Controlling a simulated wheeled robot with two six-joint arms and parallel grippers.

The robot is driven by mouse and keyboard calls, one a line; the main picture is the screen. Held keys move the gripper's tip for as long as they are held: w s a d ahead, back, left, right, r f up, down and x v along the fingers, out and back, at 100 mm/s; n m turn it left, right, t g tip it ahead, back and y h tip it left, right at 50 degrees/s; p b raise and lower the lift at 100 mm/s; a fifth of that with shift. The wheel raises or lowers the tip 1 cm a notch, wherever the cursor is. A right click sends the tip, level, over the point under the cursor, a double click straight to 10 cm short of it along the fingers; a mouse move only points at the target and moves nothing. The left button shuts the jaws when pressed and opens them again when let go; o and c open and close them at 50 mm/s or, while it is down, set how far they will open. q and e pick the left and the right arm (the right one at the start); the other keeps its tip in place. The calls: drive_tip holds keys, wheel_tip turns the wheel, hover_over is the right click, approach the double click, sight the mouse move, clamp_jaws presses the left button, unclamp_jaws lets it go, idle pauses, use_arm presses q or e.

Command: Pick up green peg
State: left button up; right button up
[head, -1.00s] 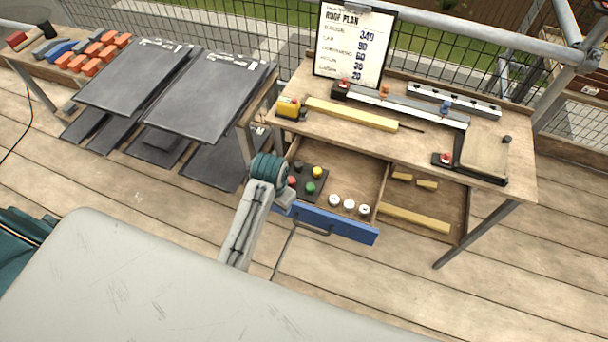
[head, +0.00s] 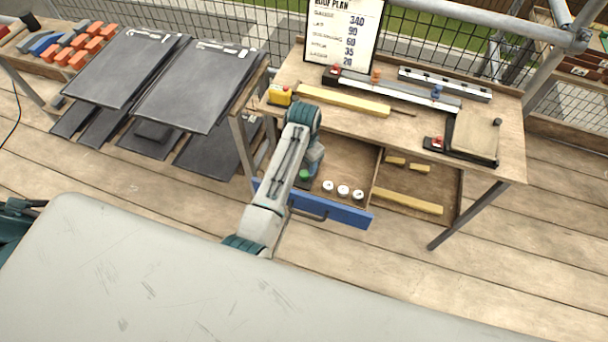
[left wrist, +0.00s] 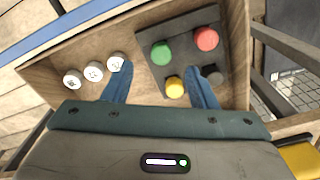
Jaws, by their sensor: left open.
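The green peg (left wrist: 161,53) stands in a dark holder (left wrist: 185,30) inside the open drawer, with a red peg (left wrist: 206,39), a yellow peg (left wrist: 174,87) and a dark peg (left wrist: 213,74) beside it. In the head view the green peg (head: 304,175) shows just beside my left arm, which hides most of the holder. My left gripper (left wrist: 160,80) is open above the drawer, its blue fingers apart on either side of the yellow peg in the left wrist view. Nothing is between the fingers that I can see held. My right gripper is not in view.
Several white round pieces (head: 343,190) sit in the drawer to the right of the holder. The blue drawer front (head: 340,213) stands pulled out below the workbench (head: 290,80). Yellow wood strips (head: 408,201) lie in the right compartment. Slate stacks (head: 190,95) stand left.

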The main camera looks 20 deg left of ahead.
sight(304, 173)
use_arm(q)
drive_tip(key=shift+f, duration=0.8)
wheel_tip(304, 173, down, 4)
drive_tip(key=shift+w+r+p, duration=0.1)
drive_tip(key=shift+w+p, duration=0.05)
drive_tip(key=shift+p, duration=0.65)
drive_tip(key=shift+f, duration=0.7)
drive_tip(key=shift+c, duration=0.4)
drive_tip(key=c, duration=1)
